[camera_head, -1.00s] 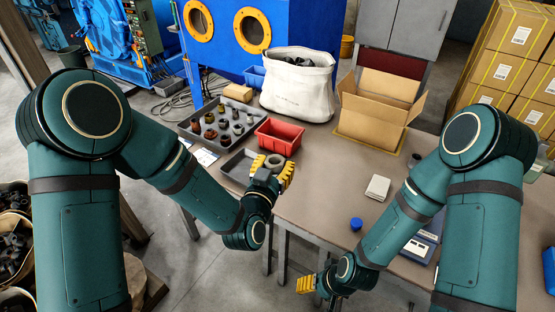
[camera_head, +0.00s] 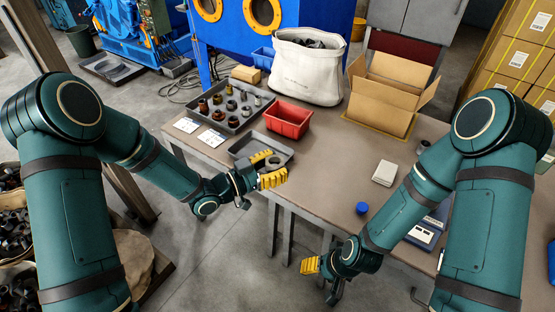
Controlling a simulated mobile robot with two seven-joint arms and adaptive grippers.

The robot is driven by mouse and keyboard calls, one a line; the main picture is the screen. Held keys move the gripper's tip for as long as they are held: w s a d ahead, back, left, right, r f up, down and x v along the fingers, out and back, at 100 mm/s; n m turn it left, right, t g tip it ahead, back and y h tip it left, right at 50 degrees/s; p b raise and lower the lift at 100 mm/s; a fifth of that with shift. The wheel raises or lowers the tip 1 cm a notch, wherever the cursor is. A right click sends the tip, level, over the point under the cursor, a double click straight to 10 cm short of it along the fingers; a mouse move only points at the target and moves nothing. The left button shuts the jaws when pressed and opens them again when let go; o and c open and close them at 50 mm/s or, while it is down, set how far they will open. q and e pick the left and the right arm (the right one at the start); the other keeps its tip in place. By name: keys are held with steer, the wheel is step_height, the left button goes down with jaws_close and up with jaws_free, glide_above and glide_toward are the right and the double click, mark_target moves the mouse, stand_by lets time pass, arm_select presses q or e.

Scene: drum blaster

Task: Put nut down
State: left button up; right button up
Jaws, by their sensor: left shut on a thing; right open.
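My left gripper (camera_head: 267,169) is shut on a grey ring-shaped nut (camera_head: 273,162), with its yellow fingers on either side of it. It holds the nut at the front of a shallow grey tray (camera_head: 244,153) on the table's near left side. Whether the nut touches the tray cannot be told from here. My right gripper (camera_head: 311,265) is open and empty, low in front of the table's near edge.
A tray of several metal parts (camera_head: 213,127) and a red bin (camera_head: 288,119) stand behind the shallow tray. A white sack (camera_head: 305,73) and an open cardboard box (camera_head: 382,100) are further back. A blue cap (camera_head: 362,208) and a white box (camera_head: 385,173) lie right. The table's middle is clear.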

arm_select(q)
steer(key=shift+s+a+f+m+g+h, duration=0.2)
steer(key=shift+f+m+g+h, duration=0.35)
steer(key=shift+m+g, duration=0.65)
steer(key=shift+s+a+f+m+g+h, duration=0.15)
steer(key=shift+a+f+m+g+h, duration=0.35)
steer(key=shift+g, duration=1.1)
steer(key=shift+s+d+f+m+g+h, duration=0.15)
steer(key=shift+f+m+g+h, duration=0.2)
steer(key=shift+f+m+g, duration=0.65)
steer(key=shift+a+r+g, duration=0.1)
steer(key=shift+r+g, duration=0.15)
steer(key=shift+g, duration=0.15)
